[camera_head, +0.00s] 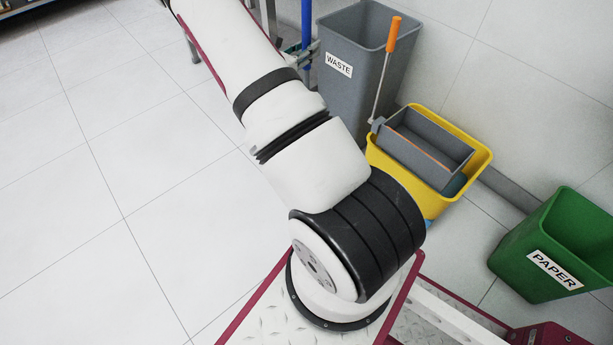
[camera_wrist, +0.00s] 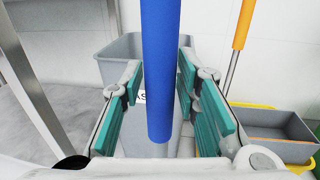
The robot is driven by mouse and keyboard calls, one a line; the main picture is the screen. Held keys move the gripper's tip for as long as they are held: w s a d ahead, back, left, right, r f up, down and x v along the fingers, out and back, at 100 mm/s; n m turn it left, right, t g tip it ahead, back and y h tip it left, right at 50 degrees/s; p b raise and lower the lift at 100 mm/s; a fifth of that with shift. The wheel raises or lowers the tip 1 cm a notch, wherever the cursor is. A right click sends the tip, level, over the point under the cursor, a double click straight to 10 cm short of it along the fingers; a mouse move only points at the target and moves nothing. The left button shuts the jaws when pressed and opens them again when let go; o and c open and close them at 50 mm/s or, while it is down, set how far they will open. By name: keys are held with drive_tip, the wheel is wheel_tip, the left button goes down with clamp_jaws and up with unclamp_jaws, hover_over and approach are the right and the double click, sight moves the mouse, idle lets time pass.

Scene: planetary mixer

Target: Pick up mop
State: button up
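The mop's blue handle (camera_wrist: 161,70) stands upright in the middle of the wrist view, between the two teal-padded fingers of my gripper (camera_wrist: 162,98). The fingers are spread, with a narrow gap seeming to show on each side of the handle; I cannot tell whether either pad touches it. In the head view the blue handle (camera_head: 306,24) shows at the top, just right of my arm, with a small part of my gripper (camera_head: 303,50) beside it. The mop's lower end is hidden.
A grey waste bin (camera_head: 343,100) stands behind the handle. Right of it is a yellow bucket (camera_head: 481,158) with a grey wringer and an orange-handled lever (camera_head: 393,34). A green paper bin (camera_head: 545,262) is further right. A metal leg (camera_wrist: 32,75) stands at left. Floor at left is clear.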

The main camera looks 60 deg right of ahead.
clamp_jaws()
drive_tip(key=shift+r, duration=0.15)
